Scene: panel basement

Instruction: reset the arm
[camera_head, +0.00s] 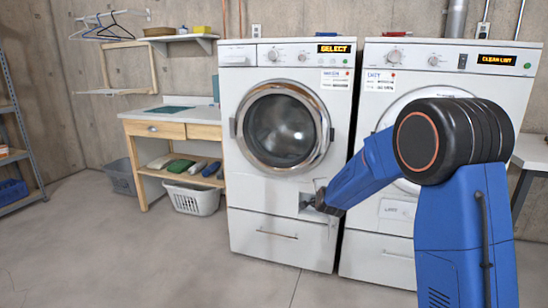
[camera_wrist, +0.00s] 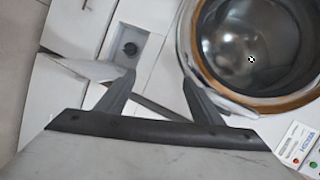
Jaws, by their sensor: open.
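My blue arm reaches from the right in the head view. My gripper (camera_head: 316,204) is at the lower right front of the left washing machine (camera_head: 252,190), by a small grey recess (camera_head: 305,202). In the wrist view my gripper (camera_wrist: 159,78) is open with nothing between its two fingers. The recess (camera_wrist: 138,45) shows there with a dark round knob (camera_wrist: 131,48) inside. A white flap (camera_wrist: 88,68) stands out beside it, near the left finger. I cannot tell whether the finger touches the flap.
The washer's round door (camera_head: 282,127) is closed and its display reads SELECT. The right machine (camera_head: 385,225), reading CLEAN LINT, is partly behind my arm. A wooden table (camera_head: 172,130), a white basket (camera_head: 192,199) and a shelf rack (camera_head: 22,150) stand left. The front floor is clear.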

